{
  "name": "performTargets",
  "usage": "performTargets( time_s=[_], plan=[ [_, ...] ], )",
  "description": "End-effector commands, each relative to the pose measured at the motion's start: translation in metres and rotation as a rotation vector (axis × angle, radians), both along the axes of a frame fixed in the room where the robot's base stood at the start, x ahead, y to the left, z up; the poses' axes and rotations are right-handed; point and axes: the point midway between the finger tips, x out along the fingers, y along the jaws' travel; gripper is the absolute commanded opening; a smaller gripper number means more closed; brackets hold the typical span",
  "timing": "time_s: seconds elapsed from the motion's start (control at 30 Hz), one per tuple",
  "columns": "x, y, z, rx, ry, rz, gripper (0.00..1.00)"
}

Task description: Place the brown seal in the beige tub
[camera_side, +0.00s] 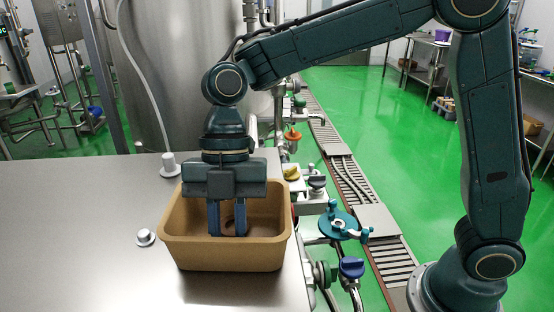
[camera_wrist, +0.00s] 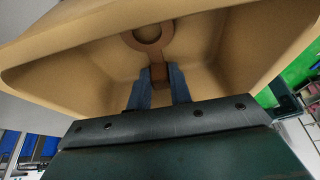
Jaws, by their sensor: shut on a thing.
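The beige tub (camera_side: 225,256) stands on the steel table near its right edge. My gripper (camera_side: 227,232) points straight down into it, with its blue fingers below the rim. In the wrist view the brown seal (camera_wrist: 158,73), a ring with a short tab, is inside the tub's outline. My gripper (camera_wrist: 158,72) is shut on the tab, and the ring extends beyond the fingertips. In the side view the seal is mostly hidden behind the fingers and the tub's front wall. I cannot tell whether the seal touches the tub floor.
Two pale capped fittings stand on the table left of the tub, one behind (camera_side: 169,166) and one nearer (camera_side: 145,238). The table's left part (camera_side: 70,220) is clear.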

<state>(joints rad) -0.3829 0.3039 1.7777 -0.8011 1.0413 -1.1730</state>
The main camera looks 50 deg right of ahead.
Motion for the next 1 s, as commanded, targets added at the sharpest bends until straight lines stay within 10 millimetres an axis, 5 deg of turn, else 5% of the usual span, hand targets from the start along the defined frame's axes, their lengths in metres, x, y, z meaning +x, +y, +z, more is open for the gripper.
performTargets(
  time_s=[0.47, 0.5, 0.6, 1.0],
  plan=[
    [0.0001, 0.0001, -0.0055, 0.0, 0.0, 0.0, 0.0],
    [0.0002, -0.0001, -0.0057, 0.001, -0.001, 0.0, 0.24],
    [0.0001, 0.0, -0.0056, 0.001, -0.001, 0.0, 0.42],
    [0.0002, -0.0001, -0.0031, 0.001, -0.001, 0.0, 0.42]
  ],
)
